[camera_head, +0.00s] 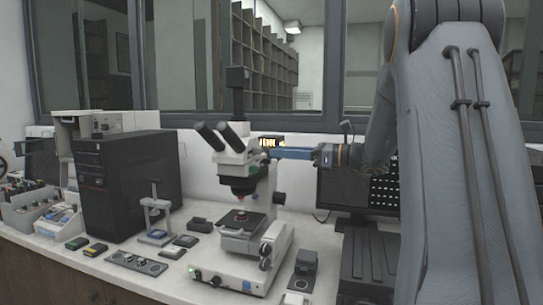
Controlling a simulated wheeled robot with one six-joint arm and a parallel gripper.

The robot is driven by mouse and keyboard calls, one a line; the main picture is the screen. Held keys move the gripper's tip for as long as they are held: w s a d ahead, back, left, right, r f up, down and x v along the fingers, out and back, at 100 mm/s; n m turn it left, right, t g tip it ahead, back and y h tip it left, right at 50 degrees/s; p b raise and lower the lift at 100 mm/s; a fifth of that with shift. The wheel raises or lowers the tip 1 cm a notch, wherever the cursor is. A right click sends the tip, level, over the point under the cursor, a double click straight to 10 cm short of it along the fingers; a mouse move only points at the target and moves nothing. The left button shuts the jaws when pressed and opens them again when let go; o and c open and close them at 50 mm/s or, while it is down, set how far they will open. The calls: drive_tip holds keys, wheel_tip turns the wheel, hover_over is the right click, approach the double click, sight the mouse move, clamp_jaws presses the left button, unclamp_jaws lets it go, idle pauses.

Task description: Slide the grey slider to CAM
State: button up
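A white microscope (238,176) with black eyepieces stands on the counter in the middle of the head view. The task's grey slider cannot be made out; the right side of the microscope head is partly behind my gripper. My gripper (279,152) reaches in from the right, and its blue part points left at the microscope head, close beside it. Whether it touches the head cannot be told. Its fingers are too small and edge-on to show whether they are open or shut. No CAM marking is readable.
A small grey press (155,216) stands left of the microscope, with small dark blocks near it. A black computer tower (118,187) stands behind. Open shelves (262,62) show through the window.

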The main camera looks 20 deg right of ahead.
drive_tip(key=v, duration=0.2)
drive_tip(key=shift+s+d, duration=0.2)
idle(0.3)
drive_tip(key=s+a+f+n+g+h, duration=0.2)
drive_tip(key=s+a+f+n+g, duration=0.25)
drive_tip(key=a+f, duration=0.45)
drive_tip(key=s+a+f+n+g+h, duration=0.35)
drive_tip(key=s+a+f, duration=0.3)
drive_tip(key=f, duration=0.45)
drive_tip(key=s+f+n+g+h, duration=0.3)
drive_tip(key=s+f+n+h, duration=0.5)
drive_tip(key=s+f+n, duration=0.5)
drive_tip(key=s+n, duration=0.4)
drive_tip(key=n, duration=0.1)
drive_tip(key=shift+a, duration=0.35)
